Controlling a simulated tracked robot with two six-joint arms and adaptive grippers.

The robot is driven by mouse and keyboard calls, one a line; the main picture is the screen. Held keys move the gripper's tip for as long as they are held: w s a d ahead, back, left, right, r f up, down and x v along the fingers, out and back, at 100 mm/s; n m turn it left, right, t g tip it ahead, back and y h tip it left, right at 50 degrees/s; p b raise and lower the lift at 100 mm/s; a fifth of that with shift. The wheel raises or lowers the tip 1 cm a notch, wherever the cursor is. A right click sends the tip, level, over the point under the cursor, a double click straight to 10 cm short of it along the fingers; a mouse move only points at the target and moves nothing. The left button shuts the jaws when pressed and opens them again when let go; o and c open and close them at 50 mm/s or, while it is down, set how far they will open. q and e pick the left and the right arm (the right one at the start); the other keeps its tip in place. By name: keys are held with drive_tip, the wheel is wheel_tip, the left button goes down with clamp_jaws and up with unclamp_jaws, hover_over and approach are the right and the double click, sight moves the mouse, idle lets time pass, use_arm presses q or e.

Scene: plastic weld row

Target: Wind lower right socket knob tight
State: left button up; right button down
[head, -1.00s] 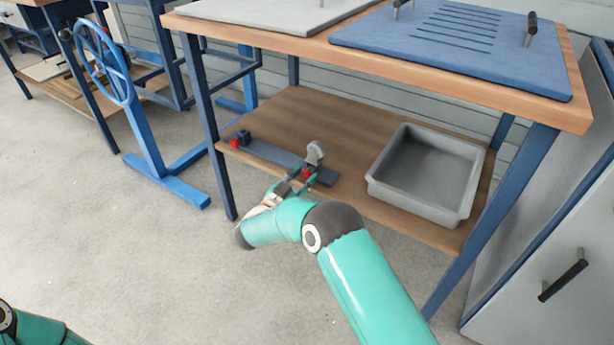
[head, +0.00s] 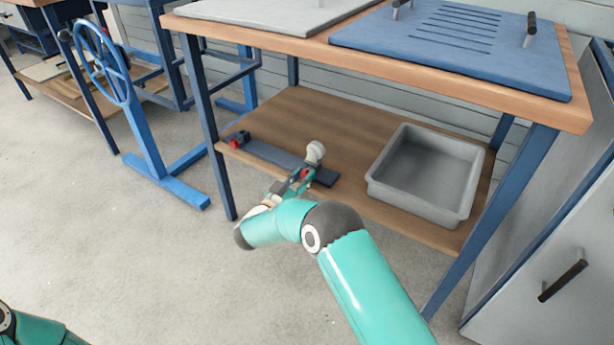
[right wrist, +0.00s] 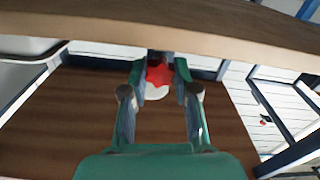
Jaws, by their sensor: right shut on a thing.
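The lower right socket knob is a red lobed knob (right wrist: 158,74), seen in the right wrist view between my fingertips. It also shows as a small red patch in the head view (head: 304,173), partly hidden by the fingers. My right gripper (right wrist: 160,80) is shut on this knob, one finger on each side; it reaches in at the shelf's front edge in the head view (head: 298,181). A pale round piece (head: 315,152) stands just above and behind the knob at the bar's right end. My left gripper is out of view.
A dark flat bar (head: 270,153) lies along the lower shelf (head: 290,115), with another red knob (head: 234,143) at its left end. A grey open bin (head: 415,205) stands to the right. The tabletop (head: 530,105) overhangs the shelf. A blue handwheel stand (head: 145,135) is at left.

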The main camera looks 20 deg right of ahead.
drive_tip(key=shift+a+f+n, duration=0.1)
drive_tip(key=shift+a+n, duration=0.05)
drive_tip(key=shift+n, duration=0.7)
drive_tip(key=shift+a+f+n, duration=0.1)
drive_tip(key=shift+a+n, duration=0.05)
drive_tip(key=shift+n, duration=0.7)
drive_tip(key=c, duration=0.9)
unclamp_jaws()
drive_tip(key=shift+o, duration=0.2)
drive_tip(key=shift+r, duration=0.1)
drive_tip(key=shift+d, duration=0.1)
drive_tip(key=v, duration=1.2)
